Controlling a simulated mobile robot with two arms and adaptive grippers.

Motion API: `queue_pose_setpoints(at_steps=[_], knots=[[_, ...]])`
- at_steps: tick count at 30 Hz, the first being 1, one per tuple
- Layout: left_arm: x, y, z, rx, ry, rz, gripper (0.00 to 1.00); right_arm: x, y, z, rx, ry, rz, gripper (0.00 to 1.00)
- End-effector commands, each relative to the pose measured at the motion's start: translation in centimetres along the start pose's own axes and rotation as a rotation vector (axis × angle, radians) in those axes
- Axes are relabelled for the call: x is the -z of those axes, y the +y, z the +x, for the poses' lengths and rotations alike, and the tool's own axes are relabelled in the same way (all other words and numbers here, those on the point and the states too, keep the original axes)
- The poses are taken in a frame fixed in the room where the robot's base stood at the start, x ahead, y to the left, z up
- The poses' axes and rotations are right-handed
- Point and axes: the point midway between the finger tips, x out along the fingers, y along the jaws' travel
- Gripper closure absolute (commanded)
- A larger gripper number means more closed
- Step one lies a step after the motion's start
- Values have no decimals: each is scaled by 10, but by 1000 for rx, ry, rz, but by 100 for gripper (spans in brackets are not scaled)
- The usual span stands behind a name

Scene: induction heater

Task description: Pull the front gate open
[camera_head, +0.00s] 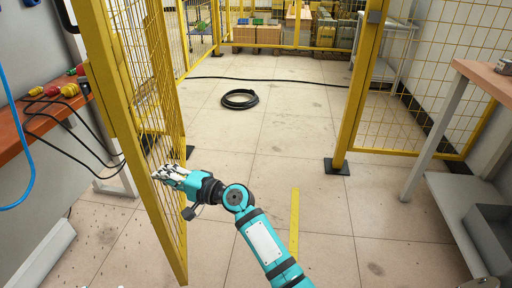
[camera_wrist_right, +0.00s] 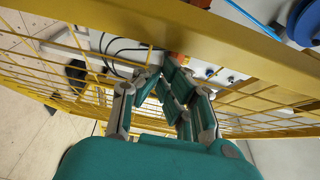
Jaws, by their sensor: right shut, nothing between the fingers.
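The front gate (camera_head: 127,110) is a yellow frame with wire mesh. In the head view it stands swung open on the left, nearly edge-on, leaving a wide opening to the right post (camera_head: 352,110). My right gripper (camera_head: 165,175) is at the gate's mesh, close to the frame's free edge. In the right wrist view its fingers (camera_wrist_right: 172,85) are shut with nothing between them, against or very near the mesh, with the yellow frame bar (camera_wrist_right: 215,38) just beyond. Whether the fingertips touch the mesh is unclear. My left gripper is not in view.
A coiled black hose (camera_head: 240,99) lies on the floor inside the opening. A workbench (camera_head: 45,108) with cables stands behind the gate at left. Another table (camera_head: 488,78) stands at right. The tiled floor between is mostly clear, with a yellow floor strip (camera_head: 294,225).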

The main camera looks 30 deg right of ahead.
Motion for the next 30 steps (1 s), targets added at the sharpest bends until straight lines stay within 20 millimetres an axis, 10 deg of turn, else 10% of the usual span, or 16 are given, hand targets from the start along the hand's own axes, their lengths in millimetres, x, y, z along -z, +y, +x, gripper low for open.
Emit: queue_pose_setpoints(at_steps=[10,30], knots=[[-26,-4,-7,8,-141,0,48,-49,-4,58,1,-5,-9,100],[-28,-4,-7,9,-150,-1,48,-52,-4,62,1,-4,-13,100]])
